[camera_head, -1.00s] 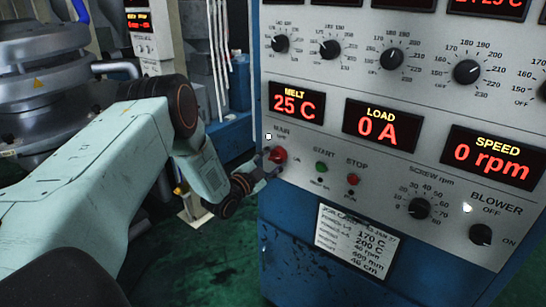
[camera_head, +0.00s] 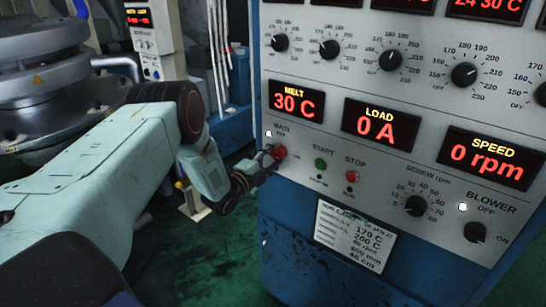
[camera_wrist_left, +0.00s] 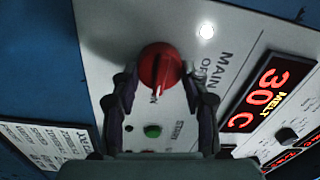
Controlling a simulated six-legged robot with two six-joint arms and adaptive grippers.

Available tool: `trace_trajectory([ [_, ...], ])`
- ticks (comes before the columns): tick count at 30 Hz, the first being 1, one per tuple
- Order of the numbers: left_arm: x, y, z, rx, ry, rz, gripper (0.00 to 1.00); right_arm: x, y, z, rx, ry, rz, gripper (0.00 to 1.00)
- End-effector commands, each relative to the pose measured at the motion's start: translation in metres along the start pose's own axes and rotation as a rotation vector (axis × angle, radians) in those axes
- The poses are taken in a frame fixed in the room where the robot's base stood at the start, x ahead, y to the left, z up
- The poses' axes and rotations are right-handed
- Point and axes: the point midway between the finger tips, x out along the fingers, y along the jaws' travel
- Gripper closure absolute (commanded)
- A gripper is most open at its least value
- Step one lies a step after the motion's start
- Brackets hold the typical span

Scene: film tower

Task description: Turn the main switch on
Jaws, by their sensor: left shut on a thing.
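The main switch (camera_head: 280,152) is a red rotary knob at the left edge of the control panel, under the MAIN label. It also shows in the left wrist view (camera_wrist_left: 160,64), where its white pointer mark faces the ON label. My left gripper (camera_head: 269,158) reaches it from the left. In the left wrist view its two fingers (camera_wrist_left: 158,80) are on either side of the knob, shut on it. A white lamp (camera_wrist_left: 207,31) beside the MAIN label is lit. My right gripper is out of view.
A green START button (camera_head: 320,164) and a red STOP button (camera_head: 351,176) sit just right of the switch. The MELT display (camera_head: 296,102) reads 30 C. The BLOWER knob (camera_head: 475,232) is at the lower right. Grey machinery (camera_head: 50,75) stands behind my left arm.

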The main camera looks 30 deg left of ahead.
Motion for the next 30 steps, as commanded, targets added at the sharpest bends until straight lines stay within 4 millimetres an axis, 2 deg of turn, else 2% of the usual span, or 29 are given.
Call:
trace_trajectory([
  [10,0.0005,-0.0009,0.0004,0.005,-0.001,-0.002,0.86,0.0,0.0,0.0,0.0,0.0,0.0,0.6],
  [11,0.0005,-0.0009,0.0005,0.005,-0.001,-0.002,0.53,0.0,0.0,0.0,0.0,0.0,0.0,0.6],
  [18,0.0003,-0.0006,0.0003,0.004,0.0,-0.002,0.33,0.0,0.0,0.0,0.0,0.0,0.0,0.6],
  [30,-0.0044,0.0002,0.0007,0.002,-0.001,0.001,0.31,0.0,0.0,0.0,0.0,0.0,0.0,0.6],
])
